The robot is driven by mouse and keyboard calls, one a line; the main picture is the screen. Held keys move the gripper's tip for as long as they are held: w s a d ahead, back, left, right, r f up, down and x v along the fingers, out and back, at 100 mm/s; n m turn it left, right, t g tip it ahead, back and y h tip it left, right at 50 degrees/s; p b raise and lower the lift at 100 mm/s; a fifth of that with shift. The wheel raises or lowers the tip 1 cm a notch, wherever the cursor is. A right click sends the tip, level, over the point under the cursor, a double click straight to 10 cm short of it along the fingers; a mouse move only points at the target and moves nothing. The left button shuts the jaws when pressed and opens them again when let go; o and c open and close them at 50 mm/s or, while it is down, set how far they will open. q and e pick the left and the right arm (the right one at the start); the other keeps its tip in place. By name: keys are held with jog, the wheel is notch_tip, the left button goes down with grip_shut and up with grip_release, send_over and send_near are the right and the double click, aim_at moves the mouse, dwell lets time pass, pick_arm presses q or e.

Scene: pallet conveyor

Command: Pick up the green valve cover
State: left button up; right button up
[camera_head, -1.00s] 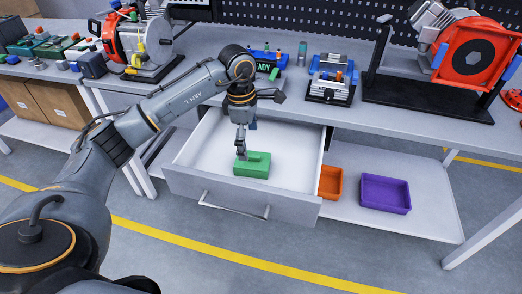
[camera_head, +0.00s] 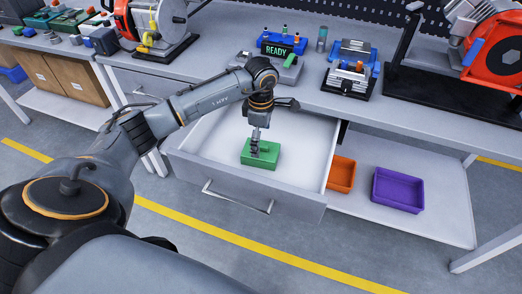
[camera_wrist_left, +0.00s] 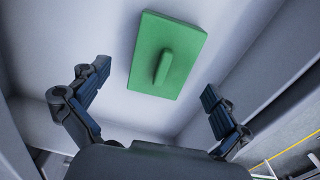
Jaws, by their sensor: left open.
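The green valve cover (camera_head: 259,156) is a flat block with a raised ridge, lying in the open white drawer (camera_head: 205,150). In the left wrist view the cover (camera_wrist_left: 182,52) lies past the fingertips, near the top of the picture, with clear floor around it. My left gripper (camera_head: 256,146) points down over the cover in the head view. In the left wrist view its fingers (camera_wrist_left: 158,90) are spread wide, with nothing between the pads. I cannot tell its exact height above the cover. My right gripper is not in view.
The drawer's walls surround the cover, and its front with a handle (camera_head: 238,196) faces me. The workbench top (camera_head: 310,100) is above and behind. An orange bin (camera_head: 340,174) and a purple bin (camera_head: 398,190) stand on the lower shelf to the right.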

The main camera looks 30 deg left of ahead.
aim_at(261, 145)
pick_arm(q)
notch_tip(261, 145, down, 4)
jog(key=shift+s+d+r, duration=0.1)
jog(key=shift+f, duration=0.3)
jog(key=shift+c, duration=0.4)
jog(key=c, duration=1.3)
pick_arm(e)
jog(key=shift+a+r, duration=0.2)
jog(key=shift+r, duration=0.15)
pick_arm(q)
jog(key=shift+r+p, duration=0.1)
jog(key=shift+p, duration=0.2)
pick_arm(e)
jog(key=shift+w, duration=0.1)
